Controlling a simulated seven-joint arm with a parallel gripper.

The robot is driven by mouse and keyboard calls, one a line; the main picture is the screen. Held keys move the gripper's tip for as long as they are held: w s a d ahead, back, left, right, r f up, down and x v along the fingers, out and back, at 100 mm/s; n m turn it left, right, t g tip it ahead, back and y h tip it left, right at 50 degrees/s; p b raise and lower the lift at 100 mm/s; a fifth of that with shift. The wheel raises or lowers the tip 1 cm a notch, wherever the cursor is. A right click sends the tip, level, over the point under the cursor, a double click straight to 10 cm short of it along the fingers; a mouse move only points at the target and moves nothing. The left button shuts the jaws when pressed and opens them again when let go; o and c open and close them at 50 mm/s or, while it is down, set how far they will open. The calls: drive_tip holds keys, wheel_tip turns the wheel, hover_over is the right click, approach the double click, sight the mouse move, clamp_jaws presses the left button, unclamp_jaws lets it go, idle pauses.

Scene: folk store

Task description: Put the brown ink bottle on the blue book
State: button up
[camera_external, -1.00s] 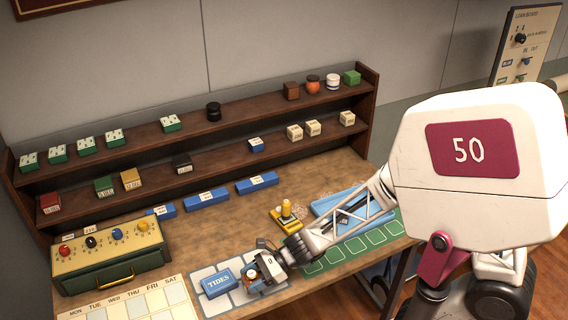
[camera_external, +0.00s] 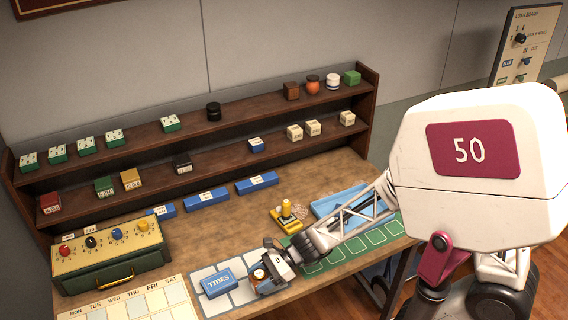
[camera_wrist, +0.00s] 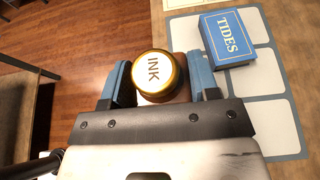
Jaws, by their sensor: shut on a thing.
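The brown ink bottle (camera_wrist: 154,73) has a round lid marked INK and is held between the two blue fingers of my gripper (camera_wrist: 160,88) in the wrist view. In the external view the bottle (camera_external: 259,275) and my gripper (camera_external: 268,280) are just right of the blue book. The blue book (camera_wrist: 228,38), titled TIDES, lies flat on a grey mat with pale panels, up and to the right of the bottle in the wrist view. The book (camera_external: 217,283) also shows in the external view, apart from the bottle. The bottle's lower part is mostly hidden by the fingers.
A drawer box with coloured knobs (camera_external: 110,255) stands left of the mat. A weekday calendar (camera_external: 135,301) lies at the front left. A yellow stamp device (camera_external: 287,216) and a blue tray (camera_external: 340,202) are behind my arm. The table's front edge is close to my gripper.

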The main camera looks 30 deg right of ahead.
drive_tip(key=w+a, duration=0.3)
drive_tip(key=w+a+f, duration=0.1)
drive_tip(key=w+a, duration=0.2)
drive_tip(key=w, duration=0.1)
drive_tip(key=w+a, duration=0.3)
drive_tip(key=a, duration=0.1)
drive_tip(key=shift+w+f, duration=0.15)
drive_tip(key=shift+w, duration=0.2)
drive_tip(key=shift+f, duration=0.1)
drive_tip(key=shift+f, duration=1.7)
drive_tip(key=shift+f, duration=0.1)
drive_tip(key=o, duration=1)
drive_tip(key=shift+d, duration=0.1)
drive_tip(key=v, duration=1.2)
